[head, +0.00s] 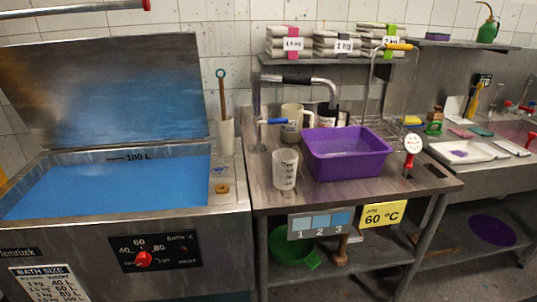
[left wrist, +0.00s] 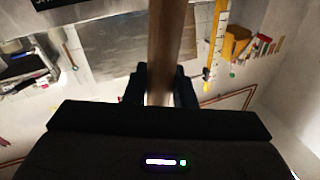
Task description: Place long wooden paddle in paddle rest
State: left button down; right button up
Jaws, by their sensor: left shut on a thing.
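My left gripper (left wrist: 160,88) is shut on the long wooden paddle (left wrist: 168,40). Only a stretch of its brown shaft shows in the left wrist view, running up out of the picture; its ends are hidden. Neither this gripper nor the held paddle shows in the head view. A white upright cylinder (head: 226,137) stands right of the blue bath, with a thin wooden stick with a teal ring (head: 221,90) in it. I cannot tell whether this cylinder is the paddle rest. My right gripper is not in view.
The bath (head: 100,187) of blue liquid is at left, its lid (head: 105,90) raised. White trays (head: 470,152) lie at right.

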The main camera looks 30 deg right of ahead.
aim_at(417, 218)
jog(key=z, duration=1.4)
jog(key=i+l+z, duration=0.1)
jog(key=l, duration=0.25)
jog(key=i+l, duration=0.15)
jog(key=l, duration=0.2)
jog(key=i+l+z, duration=0.15)
jog(key=l, duration=0.2)
jog(key=i+l+z, duration=0.1)
jog(key=l, duration=0.25)
jog(key=i, duration=0.05)
